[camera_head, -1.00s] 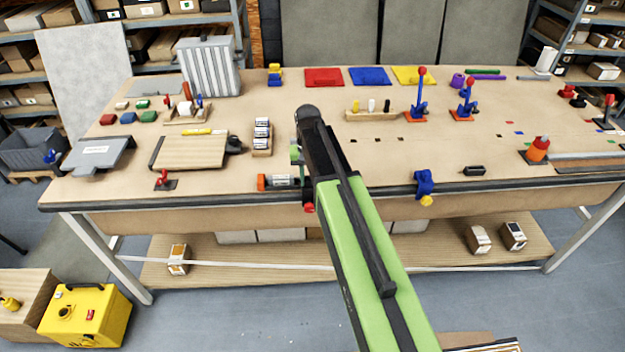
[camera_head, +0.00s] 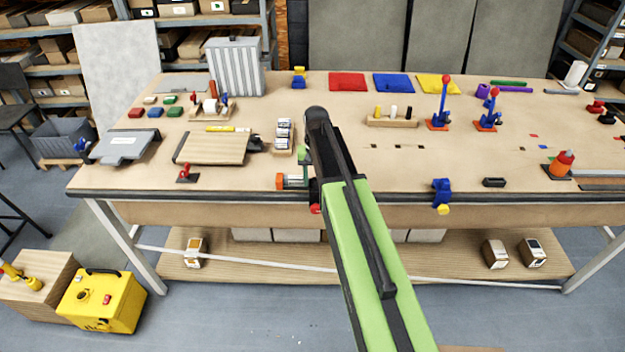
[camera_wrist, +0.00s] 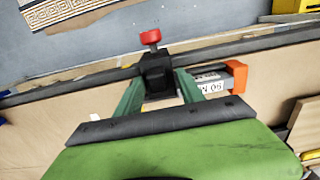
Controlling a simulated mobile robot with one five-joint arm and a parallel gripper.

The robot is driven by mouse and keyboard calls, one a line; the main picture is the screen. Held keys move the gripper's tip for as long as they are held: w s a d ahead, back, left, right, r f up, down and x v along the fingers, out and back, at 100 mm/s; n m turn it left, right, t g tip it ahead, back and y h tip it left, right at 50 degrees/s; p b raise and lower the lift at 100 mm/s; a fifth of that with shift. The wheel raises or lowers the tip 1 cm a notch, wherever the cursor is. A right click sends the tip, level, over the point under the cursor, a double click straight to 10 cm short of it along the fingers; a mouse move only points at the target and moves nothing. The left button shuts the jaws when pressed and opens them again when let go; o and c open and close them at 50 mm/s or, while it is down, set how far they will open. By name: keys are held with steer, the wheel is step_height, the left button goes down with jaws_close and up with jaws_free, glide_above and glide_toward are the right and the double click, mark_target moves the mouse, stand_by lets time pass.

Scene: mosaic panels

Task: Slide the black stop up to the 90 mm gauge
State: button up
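The black stop (camera_wrist: 155,78), with a red knob (camera_wrist: 150,37), sits on the rail at the table's front edge. In the head view my arm hides most of it, but its red knob (camera_head: 315,209) shows. My gripper (camera_wrist: 158,85) has a green finger close on each side of the stop, with no clear gap, and looks shut on it. The 90 mm gauge (camera_wrist: 211,84), with a white label and orange end (camera_wrist: 237,77), lies beside one finger. In the head view the gauge's orange end (camera_head: 280,181) is left of my gripper; a finger partly covers the gauge. Contact between stop and gauge cannot be told.
A label-bearing holder (camera_head: 283,134) with several gauges stands behind. A wooden board (camera_head: 213,147) and a small red-handled clamp (camera_head: 185,172) are to the left. A blue clamp (camera_head: 441,191) is on the front edge to the right. The rail between it and my gripper looks clear.

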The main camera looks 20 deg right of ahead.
steer(key=shift+r, duration=0.2)
step_height(320, 180, up, 17)
steer(key=p, duration=1.7)
